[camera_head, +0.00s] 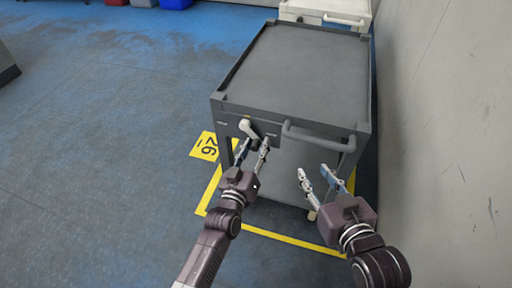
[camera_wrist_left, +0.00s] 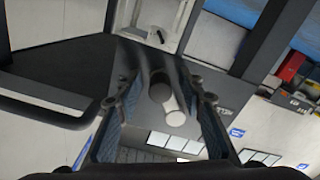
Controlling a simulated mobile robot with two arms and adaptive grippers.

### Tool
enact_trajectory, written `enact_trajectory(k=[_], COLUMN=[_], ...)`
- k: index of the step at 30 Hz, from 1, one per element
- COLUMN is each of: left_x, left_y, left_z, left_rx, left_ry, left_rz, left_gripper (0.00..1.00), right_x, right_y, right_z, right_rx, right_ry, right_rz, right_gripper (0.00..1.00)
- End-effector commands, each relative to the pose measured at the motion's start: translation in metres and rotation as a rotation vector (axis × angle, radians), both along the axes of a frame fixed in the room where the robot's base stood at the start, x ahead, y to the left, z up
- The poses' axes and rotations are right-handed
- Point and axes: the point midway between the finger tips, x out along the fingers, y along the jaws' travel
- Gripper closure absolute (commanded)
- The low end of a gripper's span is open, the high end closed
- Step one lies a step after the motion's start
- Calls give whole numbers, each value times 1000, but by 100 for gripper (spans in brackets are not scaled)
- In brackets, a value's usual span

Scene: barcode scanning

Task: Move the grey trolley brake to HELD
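The grey trolley (camera_head: 300,65) stands in the middle of the head view with a flat, empty top. A pale brake lever (camera_head: 248,129) sits on its front face, left of the handle, tilted down to the right. Small labels flank it, too small to read. My left gripper (camera_head: 254,143) is at the lever, its fingers apart. In the left wrist view, a rod with a pale round end (camera_wrist_left: 175,117) shows between the open fingers of my left gripper (camera_wrist_left: 162,105); contact is not clear. My right gripper (camera_head: 315,172) is open and empty, below the handle.
The grey trolley's handle bar (camera_head: 318,137) sticks out right of the lever. A white trolley (camera_head: 328,13) stands behind. A wall (camera_head: 445,120) runs close on the right. Yellow tape (camera_head: 290,239) marks the floor around the trolley.

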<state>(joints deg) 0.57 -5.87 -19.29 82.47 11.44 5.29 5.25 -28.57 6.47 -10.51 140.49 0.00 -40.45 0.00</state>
Motion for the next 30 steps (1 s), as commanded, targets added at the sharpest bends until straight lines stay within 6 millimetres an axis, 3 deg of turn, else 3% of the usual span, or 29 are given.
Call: enact_trajectory(k=[9,19,30], left_x=[1,1,1], left_y=[0,0,0], left_z=[0,0,1], left_rx=[0,0,9], left_ry=[1,1,-4], left_rz=[1,0,-1], left_gripper=[65,100,100], right_x=[1,1,1], right_y=[1,1,0], right_z=[2,2,2], right_rx=[2,2,1], right_ry=[-10,-9,-5], right_rz=[1,1,1], right_gripper=[66,66,66])
